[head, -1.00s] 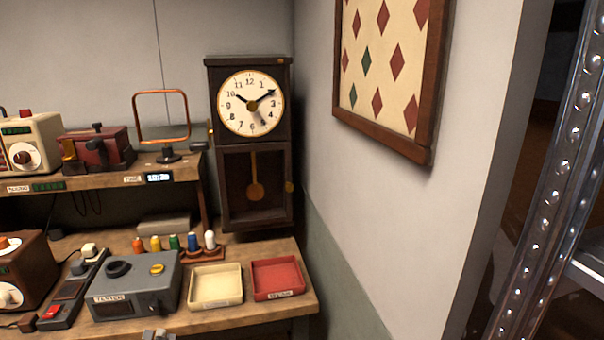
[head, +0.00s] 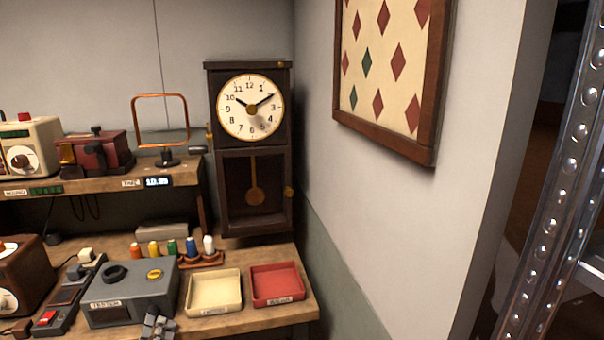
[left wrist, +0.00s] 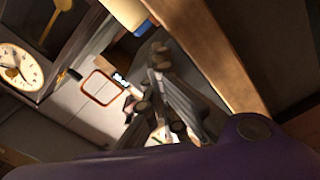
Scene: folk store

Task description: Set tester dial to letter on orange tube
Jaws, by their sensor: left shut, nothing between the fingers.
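The grey tester box (head: 130,295) stands on the bench at the lower left, with a dark round knob (head: 115,273) and a yellow button (head: 154,275) on top. Its dial letters are too small to read. My left gripper (head: 157,326) is at the bottom edge of the head view, shut and empty, in front of the tester's right corner. It also shows in the left wrist view, dark and blurred. My right gripper is not in view.
A cream tray (head: 214,309) and a red tray (head: 277,302) lie right of the tester. A small device with a red button (head: 47,318) is to its left. A wooden shelf (head: 100,186) overhangs the back, beside a pendulum clock (head: 251,140).

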